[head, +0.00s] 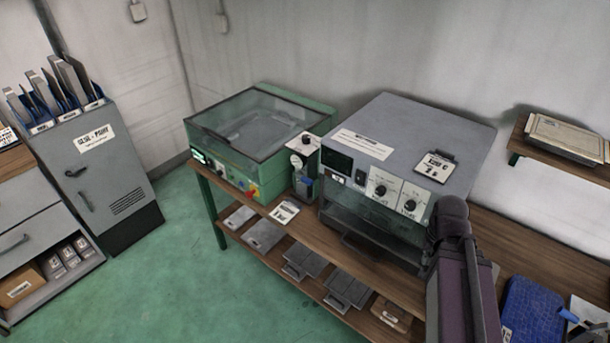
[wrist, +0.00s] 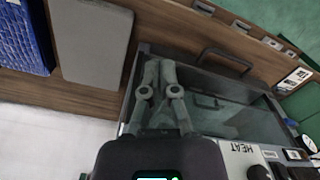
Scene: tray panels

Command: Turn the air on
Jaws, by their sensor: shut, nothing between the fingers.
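An air unit with a round white gauge (head: 296,161), a black knob (head: 307,141) on top and a blue bowl (head: 305,186) stands between the green cabinet and the grey machine. The gauge (wrist: 309,143) also shows at the right edge of the wrist view. My gripper (wrist: 158,68) is shut and empty, in front of the grey machine's glass front (wrist: 215,105) and well away from the air unit. In the head view my arm hides the gripper.
The grey machine (head: 410,135) has dials (head: 381,188) and a switch on its front. The green cabinet (head: 262,135) has a clear lid and a red and yellow switch (head: 252,190). Both stand on a wooden bench. A blue mat (head: 532,308) lies at right. Green floor is free in front.

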